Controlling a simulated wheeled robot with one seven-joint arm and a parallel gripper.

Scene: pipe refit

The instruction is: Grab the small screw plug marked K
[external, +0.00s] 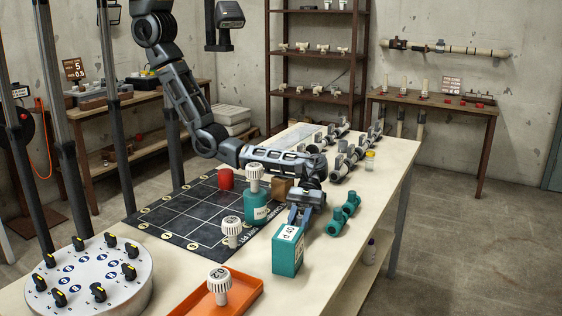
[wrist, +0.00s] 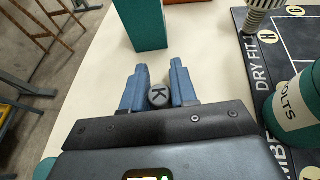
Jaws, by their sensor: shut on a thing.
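The small screw plug marked K (wrist: 158,97) shows its round grey end in the wrist view, with a dark K on it. It sits between the two blue fingers of my gripper (wrist: 156,88), which is shut on it. In the external view my gripper (external: 300,214) is low over the pale table, just behind a teal block labelled d 40 (external: 287,258). I cannot make out the K plug in that view. The teal block (wrist: 142,25) also stands beyond the fingertips in the wrist view.
Left of my gripper stands a teal pot (external: 258,209) with a white plug on top. The black grid mat (external: 190,212) holds a red cylinder and a brown block. Teal fittings (external: 342,216) lie to the right. An orange tray (external: 190,302) is at the front.

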